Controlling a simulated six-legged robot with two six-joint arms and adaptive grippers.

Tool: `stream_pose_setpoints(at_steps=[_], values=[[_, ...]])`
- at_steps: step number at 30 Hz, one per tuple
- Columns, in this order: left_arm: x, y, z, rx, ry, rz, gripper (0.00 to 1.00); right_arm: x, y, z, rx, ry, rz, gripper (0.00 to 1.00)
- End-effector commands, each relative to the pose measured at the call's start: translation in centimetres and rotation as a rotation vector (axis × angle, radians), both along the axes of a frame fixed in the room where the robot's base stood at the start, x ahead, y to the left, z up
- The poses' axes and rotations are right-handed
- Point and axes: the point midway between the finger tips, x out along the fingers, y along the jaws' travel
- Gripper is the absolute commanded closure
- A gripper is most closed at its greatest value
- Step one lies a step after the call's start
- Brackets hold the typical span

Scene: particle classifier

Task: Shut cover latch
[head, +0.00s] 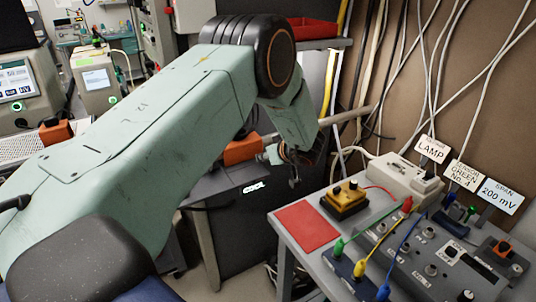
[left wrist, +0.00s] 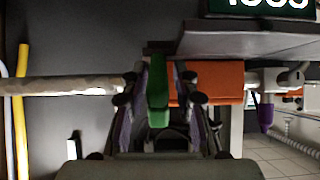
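My left arm reaches across the head view, and its gripper (head: 292,168) is beside a dark cabinet marked "COOL" (head: 228,197), near an orange block (head: 241,150). In the left wrist view the two fingers of my left gripper (left wrist: 163,98) stand apart. A green upright piece (left wrist: 158,95), possibly the latch, lies between them in the picture; contact is not clear. The orange block shows just right of it (left wrist: 222,82). No part is plainly marked as the cover latch. My right gripper is not in view.
A grey bench (head: 283,222) at the right carries a red mat (head: 306,226), a yellow-black box (head: 344,199) and a control panel with coloured plugs. A pale horizontal pipe (left wrist: 65,86) runs left of the fingers. Cables hang on the brown wall.

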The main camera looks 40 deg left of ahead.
Motion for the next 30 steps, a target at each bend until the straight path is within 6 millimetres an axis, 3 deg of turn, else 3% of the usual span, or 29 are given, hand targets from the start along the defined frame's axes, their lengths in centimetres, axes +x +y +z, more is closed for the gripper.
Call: stream_pose_setpoints(at_steps=[14, 30], values=[[0.1, -0.5, 0.7, 0.003, -0.006, -0.002, 0.60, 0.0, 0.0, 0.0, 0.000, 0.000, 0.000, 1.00], [-3.0, -7.8, 6.4, 0.005, -0.007, -0.004, 0.60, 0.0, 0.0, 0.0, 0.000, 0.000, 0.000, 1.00]])
